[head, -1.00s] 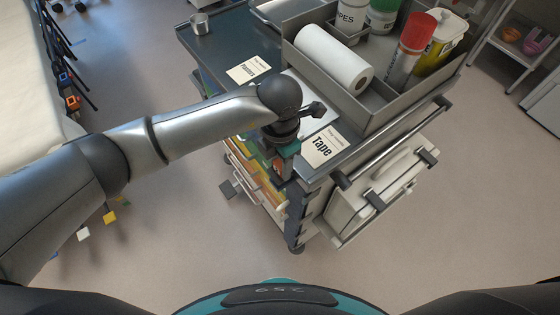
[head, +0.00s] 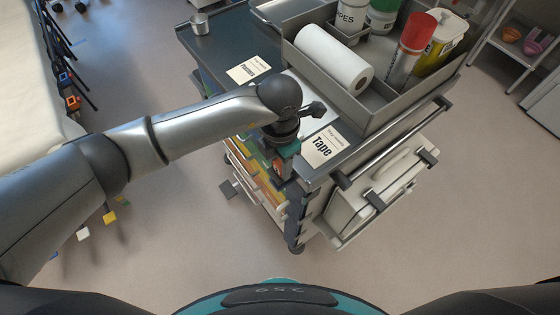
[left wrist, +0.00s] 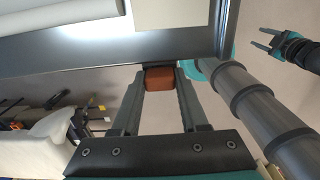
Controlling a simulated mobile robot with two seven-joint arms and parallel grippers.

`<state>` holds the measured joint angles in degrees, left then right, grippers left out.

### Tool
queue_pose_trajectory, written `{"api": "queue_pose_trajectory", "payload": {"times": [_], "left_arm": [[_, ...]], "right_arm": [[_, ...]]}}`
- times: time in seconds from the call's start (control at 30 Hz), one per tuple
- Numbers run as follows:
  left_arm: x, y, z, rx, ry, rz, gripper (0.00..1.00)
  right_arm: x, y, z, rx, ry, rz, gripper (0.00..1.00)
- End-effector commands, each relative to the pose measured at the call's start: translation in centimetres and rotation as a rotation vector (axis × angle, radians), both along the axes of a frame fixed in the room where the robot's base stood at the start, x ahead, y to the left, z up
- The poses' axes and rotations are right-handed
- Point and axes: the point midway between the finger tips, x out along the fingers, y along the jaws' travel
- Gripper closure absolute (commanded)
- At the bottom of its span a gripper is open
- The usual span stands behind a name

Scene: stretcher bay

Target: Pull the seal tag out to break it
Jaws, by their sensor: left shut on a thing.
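A reddish-brown block, which looks like the seal tag (left wrist: 160,78), sits between the fingertips of my left gripper (left wrist: 161,80) in the left wrist view. The fingers touch it from both sides, just below the dark edge of the cart top. In the head view my left gripper (head: 279,167) points down at the cart's front side, near the drawers; its wrist hides most of the tag there. I cannot tell whether the tag is whole or broken. My right gripper (left wrist: 268,40) shows at the upper right of the left wrist view, fingers apart and empty.
The cart top (head: 224,42) carries a grey bin (head: 395,103) with a paper roll (head: 333,58), a red-capped can (head: 411,50) and a yellow container (head: 446,38). A "Tape" card (head: 322,146) lies by the wrist. A rail (head: 395,140) runs along the right side. Floor in front is clear.

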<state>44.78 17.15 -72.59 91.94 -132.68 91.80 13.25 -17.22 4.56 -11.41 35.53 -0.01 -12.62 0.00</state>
Motion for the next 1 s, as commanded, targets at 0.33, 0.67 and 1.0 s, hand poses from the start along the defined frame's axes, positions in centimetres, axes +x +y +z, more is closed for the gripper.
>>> {"api": "queue_pose_trajectory", "payload": {"times": [0.33, 0.67, 1.0], "left_arm": [[0.0, 0.0, 0.8, 0.000, 0.000, 0.000, 1.00], [0.0, 0.0, 1.8, 0.000, 0.000, 0.000, 1.00], [0.0, 0.0, 2.8, 0.001, -0.001, -0.001, 1.00]], "right_arm": [[0.0, 0.0, 0.6, 0.000, -0.001, 0.001, 0.50], [0.0, 0.0, 1.3, 0.000, -0.001, 0.001, 0.50], [0.1, 0.0, 2.1, 0.000, -0.001, 0.001, 0.50]]}}
